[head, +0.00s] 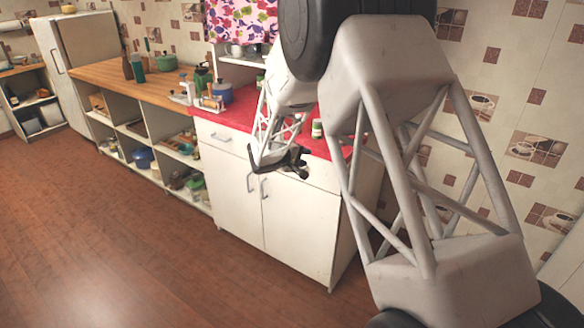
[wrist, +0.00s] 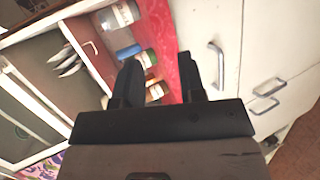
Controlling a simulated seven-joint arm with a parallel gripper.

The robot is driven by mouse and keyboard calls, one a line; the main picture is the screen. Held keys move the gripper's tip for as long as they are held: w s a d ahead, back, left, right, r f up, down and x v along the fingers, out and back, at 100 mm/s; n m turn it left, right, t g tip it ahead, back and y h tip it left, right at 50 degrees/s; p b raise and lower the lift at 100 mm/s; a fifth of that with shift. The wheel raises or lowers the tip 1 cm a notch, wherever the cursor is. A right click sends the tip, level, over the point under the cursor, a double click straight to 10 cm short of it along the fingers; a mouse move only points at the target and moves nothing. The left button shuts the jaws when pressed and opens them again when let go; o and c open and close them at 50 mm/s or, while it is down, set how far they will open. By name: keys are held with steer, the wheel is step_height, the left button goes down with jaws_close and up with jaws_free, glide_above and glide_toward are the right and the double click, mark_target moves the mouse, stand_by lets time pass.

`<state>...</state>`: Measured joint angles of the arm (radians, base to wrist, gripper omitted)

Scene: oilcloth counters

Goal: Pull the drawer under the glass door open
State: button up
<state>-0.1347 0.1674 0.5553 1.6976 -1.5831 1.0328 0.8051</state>
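The view is turned sideways.
Jars (wrist: 143,55) stand on the red oilcloth (wrist: 180,40). The base cabinet has a drawer (head: 221,137) and two doors (head: 290,215), all shut. A blue pot (head: 222,92) and bottles stand on the counter. The brown floor (head: 110,235) in front is clear.

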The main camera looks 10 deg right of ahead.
steer(key=w+a+f+n+t, duration=0.3)
steer(key=w+a+f, duration=0.3)
steer(key=w+f, duration=0.4)
step_height(320, 180, down, 3)
steer(key=shift+w+f+t+y, duration=0.1)
steer(key=shift+w+t+y, duration=0.25)
steer(key=shift+t, duration=0.25)
steer(key=shift+d, duration=0.1)
steer(key=shift+x, duration=3.8)
jaws_close()
